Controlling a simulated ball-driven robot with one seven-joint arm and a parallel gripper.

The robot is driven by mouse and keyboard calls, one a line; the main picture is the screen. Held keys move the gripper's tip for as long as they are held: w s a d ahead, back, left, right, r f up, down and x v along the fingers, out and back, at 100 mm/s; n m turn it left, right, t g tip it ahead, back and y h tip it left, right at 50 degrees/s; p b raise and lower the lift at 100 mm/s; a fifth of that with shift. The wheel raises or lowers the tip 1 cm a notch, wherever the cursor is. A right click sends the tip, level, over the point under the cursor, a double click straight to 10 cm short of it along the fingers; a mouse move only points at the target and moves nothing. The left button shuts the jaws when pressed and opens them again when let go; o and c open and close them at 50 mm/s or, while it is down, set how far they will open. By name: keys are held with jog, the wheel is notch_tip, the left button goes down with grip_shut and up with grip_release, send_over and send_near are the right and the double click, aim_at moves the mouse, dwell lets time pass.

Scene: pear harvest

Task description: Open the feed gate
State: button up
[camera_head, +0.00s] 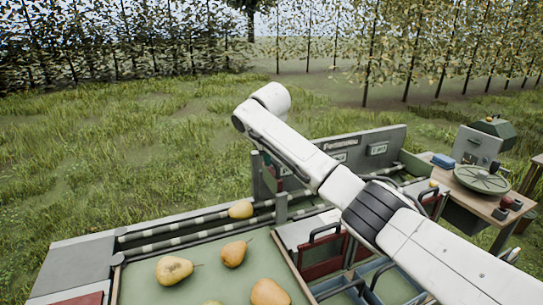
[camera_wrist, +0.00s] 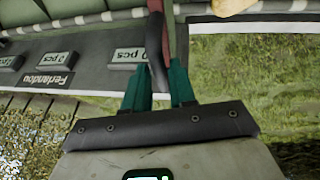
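In the wrist view my gripper (camera_wrist: 160,82) has two teal fingers, one on each side of a dark curved bar (camera_wrist: 155,40). The bar looks like a handle and runs beside a dark red edge (camera_wrist: 169,30), which I take to be the feed gate seen edge-on. The gap between fingers and bar is too small to tell whether they touch. In the head view a grey post (camera_head: 281,207) and a dark upright (camera_head: 257,176) stand at the roller lane; my arm passes above and my fingers are not visible there. A pear (camera_head: 241,209) lies on the rollers beside the post.
Several pears (camera_head: 174,269) lie on the green tray (camera_head: 140,290) at the front. A grey back panel (camera_head: 370,140) carries labels. Red-fronted bins with handles (camera_head: 325,235) stand below my arm. A wooden table (camera_head: 460,198) at right holds a round scale (camera_head: 482,179). Grass lies behind.

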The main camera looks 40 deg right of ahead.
jog(key=shift+o, duration=1.4)
jog(key=shift+r, duration=0.1)
jog(key=b+v, duration=0.1)
jog(key=v, duration=0.9)
jog(key=shift+r, duration=0.35)
